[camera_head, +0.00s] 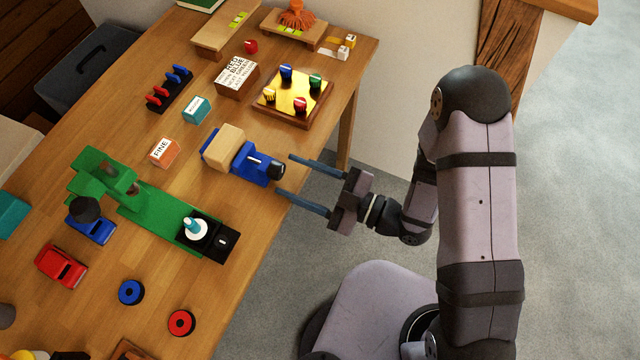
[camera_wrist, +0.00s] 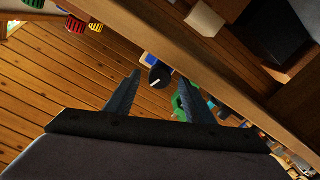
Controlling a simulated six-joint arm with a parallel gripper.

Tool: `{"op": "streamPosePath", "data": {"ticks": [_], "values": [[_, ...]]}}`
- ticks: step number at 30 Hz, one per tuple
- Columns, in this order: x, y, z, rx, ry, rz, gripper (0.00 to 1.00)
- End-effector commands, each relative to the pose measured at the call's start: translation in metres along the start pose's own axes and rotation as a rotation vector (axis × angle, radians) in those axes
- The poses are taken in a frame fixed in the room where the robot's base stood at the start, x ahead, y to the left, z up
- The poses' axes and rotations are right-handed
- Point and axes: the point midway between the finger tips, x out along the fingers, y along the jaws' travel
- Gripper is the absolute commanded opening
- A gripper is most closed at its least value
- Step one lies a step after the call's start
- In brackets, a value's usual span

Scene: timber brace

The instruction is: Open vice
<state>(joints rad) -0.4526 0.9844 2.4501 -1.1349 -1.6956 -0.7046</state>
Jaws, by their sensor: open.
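The blue vice (camera_head: 252,164) stands near the right edge of the table. A block of light wood (camera_head: 223,146) sits at its far end, between its blue parts; I cannot tell how tightly it is held. The vice's black knob (camera_head: 277,170) faces my gripper. My gripper (camera_head: 282,175) is open and empty, with its two fingers on either side of the knob's line and their tips close to it. In the wrist view the black knob (camera_wrist: 160,78) with a white mark shows ahead, between the open fingers (camera_wrist: 158,90).
A green device (camera_head: 150,205) with a black base lies left of the vice. A board with coloured knobs (camera_head: 292,97) stands behind it. Orange (camera_head: 164,152) and teal (camera_head: 196,109) labelled blocks are nearby. The table edge runs just below the vice.

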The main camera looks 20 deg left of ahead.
Motion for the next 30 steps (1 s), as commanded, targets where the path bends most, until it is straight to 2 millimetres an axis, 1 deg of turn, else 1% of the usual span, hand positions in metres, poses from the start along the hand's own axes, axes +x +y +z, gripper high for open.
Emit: {"op": "streamPosePath", "data": {"ticks": [9, 15, 22, 30], "values": [[-0.035, 0.001, 0.001, 0.001, -0.002, 0.007, 0.49], [-0.052, 0.001, 0.000, 0.001, -0.001, 0.005, 0.49], [-0.064, 0.001, 0.000, 0.000, 0.000, 0.003, 0.49], [-0.067, 0.000, -0.001, -0.001, 0.002, 0.001, 0.49]]}}
